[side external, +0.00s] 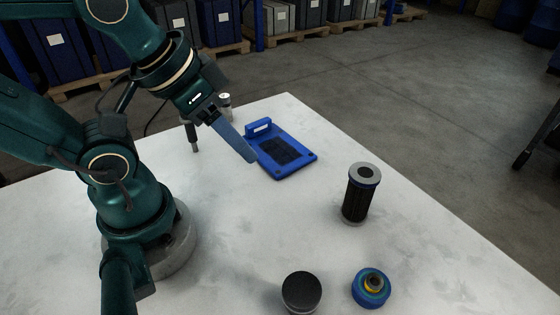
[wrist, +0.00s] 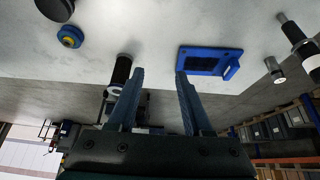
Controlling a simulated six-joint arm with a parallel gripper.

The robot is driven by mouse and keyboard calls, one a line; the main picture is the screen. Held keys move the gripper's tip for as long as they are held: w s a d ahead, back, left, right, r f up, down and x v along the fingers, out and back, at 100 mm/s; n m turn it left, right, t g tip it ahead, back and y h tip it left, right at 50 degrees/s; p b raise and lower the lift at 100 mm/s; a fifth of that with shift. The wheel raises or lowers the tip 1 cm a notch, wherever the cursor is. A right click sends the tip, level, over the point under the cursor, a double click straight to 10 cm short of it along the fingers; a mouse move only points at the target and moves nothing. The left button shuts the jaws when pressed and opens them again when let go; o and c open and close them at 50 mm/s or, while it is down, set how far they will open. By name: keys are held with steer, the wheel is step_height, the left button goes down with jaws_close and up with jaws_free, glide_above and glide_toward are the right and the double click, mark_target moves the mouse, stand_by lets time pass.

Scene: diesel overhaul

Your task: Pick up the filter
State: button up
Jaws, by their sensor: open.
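The filter (side external: 357,200), a black cylinder with a grey end cap and a blue band, stands upright on the white table, right of the middle in the side view. In the wrist view the filter (wrist: 121,72) is partly hidden behind the left finger. My gripper (side external: 252,158) is above the table, left of the filter and apart from it, its blue fingers angled down to the right. In the wrist view my gripper (wrist: 160,75) has its two fingers spread with nothing held between them.
A blue tray (side external: 307,158) with a dark pad lies behind my fingers. A black round-topped part (side external: 302,291) and a blue ring part with a gold centre (side external: 371,287) stand at the front. A small can (side external: 225,101) is at the back. The table right of the filter is clear.

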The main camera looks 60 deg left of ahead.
steer(key=o, duration=0.8)
